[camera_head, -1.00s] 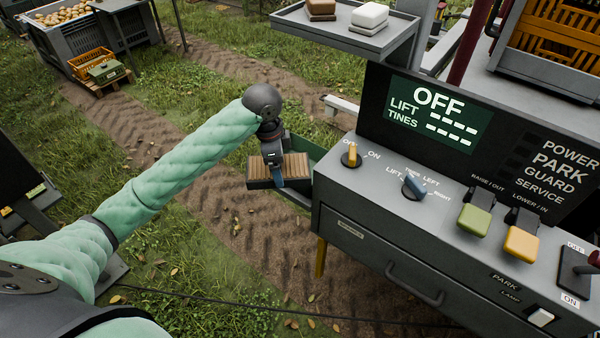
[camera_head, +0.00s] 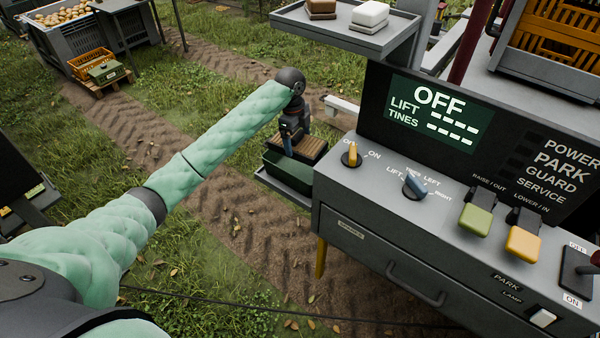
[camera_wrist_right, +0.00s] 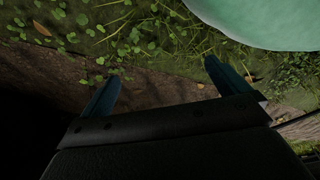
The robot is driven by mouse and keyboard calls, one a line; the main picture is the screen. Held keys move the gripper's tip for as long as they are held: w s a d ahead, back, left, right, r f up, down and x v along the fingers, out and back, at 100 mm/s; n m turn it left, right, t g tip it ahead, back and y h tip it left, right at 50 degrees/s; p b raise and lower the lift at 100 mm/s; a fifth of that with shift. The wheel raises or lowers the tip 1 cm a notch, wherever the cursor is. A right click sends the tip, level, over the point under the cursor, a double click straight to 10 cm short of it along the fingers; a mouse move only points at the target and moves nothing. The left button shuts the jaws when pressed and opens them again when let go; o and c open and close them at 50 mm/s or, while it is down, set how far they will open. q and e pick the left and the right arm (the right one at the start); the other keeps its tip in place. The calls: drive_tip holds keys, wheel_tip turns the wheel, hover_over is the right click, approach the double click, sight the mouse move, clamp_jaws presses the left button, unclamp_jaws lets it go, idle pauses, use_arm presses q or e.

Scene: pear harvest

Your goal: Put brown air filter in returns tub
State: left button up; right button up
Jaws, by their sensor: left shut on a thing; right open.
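The brown air filter (camera_head: 311,149), a ribbed block, is at my left gripper (camera_head: 289,145) in the head view. The left gripper is shut on it and holds it over the green returns tub (camera_head: 288,172). The tub sits on a grey shelf at the left side of the control console. The filter and gripper hide part of the tub's opening, and I cannot tell whether the filter touches the rim. My right gripper (camera_wrist_right: 160,90) is open and empty in the right wrist view, with grass and soil beyond its fingers.
The grey console (camera_head: 400,230) with knobs and levers stands right of the tub. A grey tray (camera_head: 345,30) with a brown block and a white block is above and behind. A green case (camera_head: 106,71) and orange crate (camera_head: 90,62) stand far left.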

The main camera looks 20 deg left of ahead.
sight(300, 141)
use_arm(q)
drive_tip(key=shift+w+d+f+m, duration=0.1)
drive_tip(key=shift+w+f+m, duration=0.15)
drive_tip(key=shift+w+f, duration=0.25)
drive_tip(key=shift+w+d+f+m, duration=0.1)
drive_tip(key=shift+w+f+m, duration=0.15)
drive_tip(key=shift+f, duration=0.3)
drive_tip(key=shift+w+f, duration=0.1)
drive_tip(key=shift+f, duration=0.15)
wheel_tip(300, 141, down, 5)
drive_tip(key=p, duration=0.2)
drive_tip(key=shift+f+p, duration=0.15)
drive_tip(key=shift+p, duration=0.15)
wheel_tip(300, 141, down, 3)
drive_tip(key=shift+f+p, duration=0.2)
drive_tip(key=shift+p, duration=0.65)
drive_tip(key=shift+f, duration=0.55)
use_arm(e)
drive_tip(key=s+d+f, duration=0.1)
drive_tip(key=s+d, duration=0.1)
drive_tip(key=s, duration=0.7)
drive_tip(key=shift+s+f+g, duration=0.2)
drive_tip(key=shift+f+g, duration=0.1)
drive_tip(key=shift+f, duration=0.05)
use_arm(q)
drive_tip(key=shift+f, duration=0.15)
drive_tip(key=o, duration=0.8)
